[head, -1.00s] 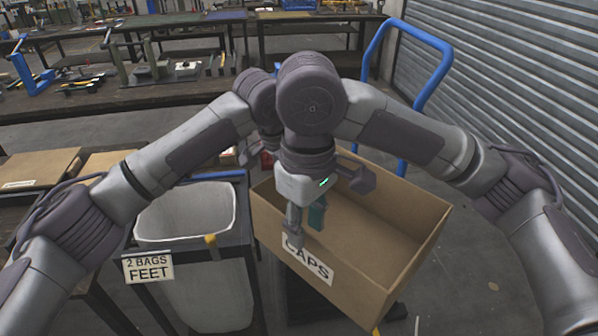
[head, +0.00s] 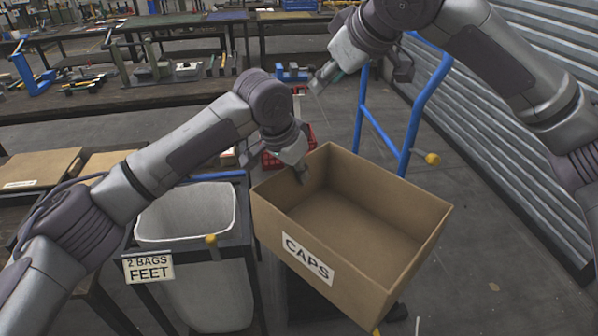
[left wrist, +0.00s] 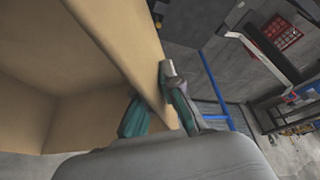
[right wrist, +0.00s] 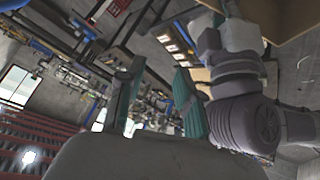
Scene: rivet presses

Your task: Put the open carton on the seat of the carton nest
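The open carton (head: 355,235) is a brown, empty, open-topped box with a CAPS label on its front, centre right in the head view. My left gripper (head: 278,170) is at its back left wall, one finger inside and one outside. In the left wrist view the carton wall (left wrist: 120,45) passes between the fingers, which appear shut on it. My right gripper (head: 358,80) is raised beyond the carton, empty; the right wrist view shows its fingers (right wrist: 155,100) apart. I cannot pick out the carton nest or its seat with certainty.
A bin with a pale liner (head: 185,213) and a "2 BAGS FEET" sign (head: 148,268) stands left of the carton. A blue tubular handle (head: 385,145) rises behind it, with a red crate (head: 272,160) nearby. Open floor lies to the right, before a shutter (head: 500,110).

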